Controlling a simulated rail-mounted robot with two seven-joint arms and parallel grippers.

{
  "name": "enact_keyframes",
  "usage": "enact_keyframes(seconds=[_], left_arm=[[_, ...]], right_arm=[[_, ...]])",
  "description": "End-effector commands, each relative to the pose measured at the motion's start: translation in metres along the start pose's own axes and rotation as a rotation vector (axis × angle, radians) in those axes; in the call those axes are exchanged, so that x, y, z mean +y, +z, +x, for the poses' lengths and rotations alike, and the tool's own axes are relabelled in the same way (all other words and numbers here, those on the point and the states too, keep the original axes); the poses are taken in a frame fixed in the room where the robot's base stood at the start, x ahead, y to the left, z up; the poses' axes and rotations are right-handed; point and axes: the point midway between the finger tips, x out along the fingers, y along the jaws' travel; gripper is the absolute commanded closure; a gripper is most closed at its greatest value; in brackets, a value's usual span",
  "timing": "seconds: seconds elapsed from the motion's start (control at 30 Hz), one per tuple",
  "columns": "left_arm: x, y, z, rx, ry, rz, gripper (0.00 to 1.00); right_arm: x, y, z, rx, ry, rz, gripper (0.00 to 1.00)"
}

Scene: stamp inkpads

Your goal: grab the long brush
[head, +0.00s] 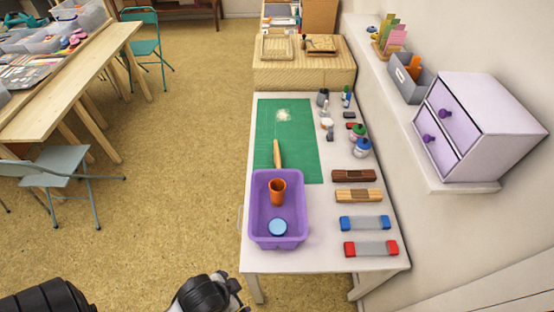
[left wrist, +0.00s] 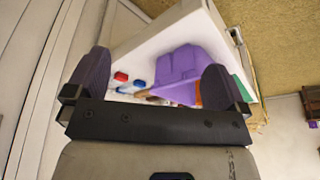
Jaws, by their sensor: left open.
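A long, light wooden handle (head: 277,154), which looks like the long brush, lies over the green mat (head: 300,150). Its near end meets the far rim of the purple bin (head: 254,215); I cannot tell if it rests on it. Its bristles cannot be made out. My left gripper (left wrist: 155,65) is open and empty in the left wrist view, well away from the table. The purple bin (left wrist: 180,70) shows beyond its fingers; the handle cannot be made out there. My right gripper is not recognisable in either view.
The bin holds an orange cup (head: 278,190) and a blue round lid (head: 277,227). Wooden blocks (head: 358,195), blue-ended and red-ended pieces (head: 370,248) and small bottles (head: 360,147) line the table's right side. A wall shelf with a lilac drawer box (head: 480,120) stands at the right.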

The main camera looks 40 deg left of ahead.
Motion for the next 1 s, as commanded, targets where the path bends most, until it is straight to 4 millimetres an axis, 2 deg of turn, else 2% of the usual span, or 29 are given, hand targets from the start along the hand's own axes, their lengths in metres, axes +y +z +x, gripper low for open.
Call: enact_keyframes(seconds=[0.3,0.7,0.93,1.0], left_arm=[[0.0001,-0.0001,0.0001,0.0,0.001,0.0,0.0],[0.0002,-0.0001,0.0001,0.0,0.001,0.0,0.38],[0.0,-0.0011,0.0006,0.002,0.001,0.0,0.38],[-0.0014,-0.0091,0.0009,0.021,-0.002,0.0,0.38]], right_arm=[[-0.0012,-0.0002,0.0001,0.0,-0.003,0.004,0.57],[-0.0002,0.0,0.0002,0.0,-0.001,0.001,0.57],[0.0017,0.0005,0.0006,-0.001,0.004,-0.006,0.57],[0.0017,0.0009,0.0019,-0.001,0.005,-0.006,0.57]])
